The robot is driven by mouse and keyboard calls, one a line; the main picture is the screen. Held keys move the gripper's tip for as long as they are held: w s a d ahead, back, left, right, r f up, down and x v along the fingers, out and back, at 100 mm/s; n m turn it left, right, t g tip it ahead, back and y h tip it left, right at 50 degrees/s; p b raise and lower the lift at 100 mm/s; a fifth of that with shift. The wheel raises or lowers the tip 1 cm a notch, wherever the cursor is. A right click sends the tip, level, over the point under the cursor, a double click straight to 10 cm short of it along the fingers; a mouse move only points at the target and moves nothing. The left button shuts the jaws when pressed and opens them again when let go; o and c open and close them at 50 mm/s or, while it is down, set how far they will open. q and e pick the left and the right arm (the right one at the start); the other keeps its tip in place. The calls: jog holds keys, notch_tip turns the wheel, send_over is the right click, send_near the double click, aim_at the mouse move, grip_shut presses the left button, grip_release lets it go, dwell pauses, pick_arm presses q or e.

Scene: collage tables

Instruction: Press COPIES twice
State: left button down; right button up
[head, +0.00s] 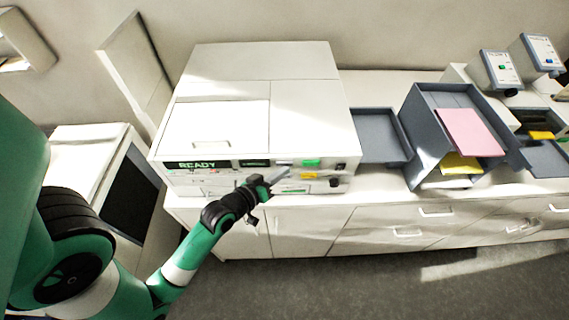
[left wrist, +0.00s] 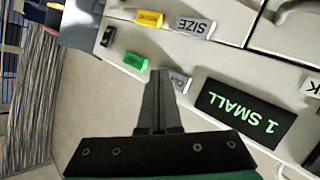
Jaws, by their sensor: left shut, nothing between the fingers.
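A white copier (head: 305,120) stands on the counter, with a READY display (head: 197,165) and small buttons on its front. In the left wrist view, upside down, a display (left wrist: 240,112) reads "1 SMALL". Near it are a light key marked SIZE (left wrist: 195,26), a yellow button (left wrist: 150,18), a green button (left wrist: 135,61) and a grey key (left wrist: 180,82) whose lettering is partly hidden by my fingers. My left gripper (head: 282,174) is shut and empty, its tips over the panel beside the grey key. I cannot tell whether they touch it. My right gripper is out of view.
A grey output tray (head: 378,125) juts from the copier's right side. Further right are a dark bin (head: 418,125) with pink and yellow sheets, and two small panels with buttons (head: 501,70). Cabinet drawers (head: 385,216) lie below the counter.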

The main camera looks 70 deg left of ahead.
pick_arm(q)
jog(key=shift+w+a, duration=0.15)
jog(key=shift+a, duration=0.35)
dwell(0.7)
jog(key=shift+d, duration=0.1)
jog(key=shift+d+r+p, duration=0.1)
jog(key=shift+d+p, duration=0.25)
jog(key=shift+d, duration=0.05)
jog(key=shift+s+d, duration=0.25)
jog(key=shift+d, duration=0.1)
jog(key=shift+d, duration=0.1)
jog(key=d, duration=0.2)
jog(key=s+d, duration=0.1)
jog(key=d, duration=0.1)
jog(key=shift+s+d, duration=0.2)
jog(key=shift+d, duration=0.1)
